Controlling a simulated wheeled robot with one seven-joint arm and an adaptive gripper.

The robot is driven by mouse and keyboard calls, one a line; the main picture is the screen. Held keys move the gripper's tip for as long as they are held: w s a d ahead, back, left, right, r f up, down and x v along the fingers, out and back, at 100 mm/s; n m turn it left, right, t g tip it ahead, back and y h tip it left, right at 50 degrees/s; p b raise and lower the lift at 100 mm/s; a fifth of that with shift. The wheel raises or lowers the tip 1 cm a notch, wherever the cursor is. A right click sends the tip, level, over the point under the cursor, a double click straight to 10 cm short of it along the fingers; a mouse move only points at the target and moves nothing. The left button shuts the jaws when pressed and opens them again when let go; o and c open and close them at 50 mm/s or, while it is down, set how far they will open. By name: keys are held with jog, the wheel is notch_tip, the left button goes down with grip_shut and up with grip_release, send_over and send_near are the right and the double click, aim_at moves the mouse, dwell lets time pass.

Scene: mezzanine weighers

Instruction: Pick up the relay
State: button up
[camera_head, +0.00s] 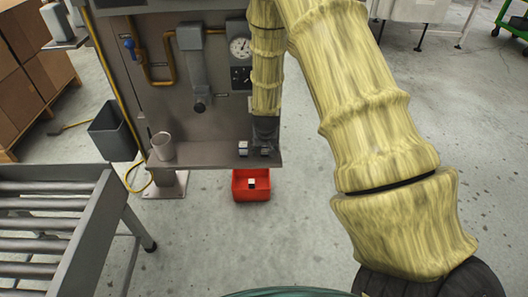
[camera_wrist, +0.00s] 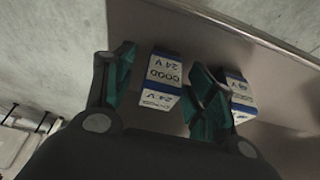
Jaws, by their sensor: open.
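Two small white relays with blue bands stand side by side on the grey shelf of the panel. The gripper is open, with a gap on both sides of this relay. The other relay (camera_wrist: 238,94) is just right of the right finger, which partly hides it. In the head view the relays (camera_head: 243,147) look tiny near the shelf's right end, and my gripper (camera_head: 265,136) points down there; its fingers are hard to make out.
A red bin (camera_head: 250,194) with a small black-and-white item inside stands on the floor below. Gauges (camera_head: 240,48) and pipes are on the panel behind. A roller conveyor (camera_head: 95,205) stands at left.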

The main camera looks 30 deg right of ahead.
jog(key=shift+c, duration=0.4)
jog(key=c, duration=1)
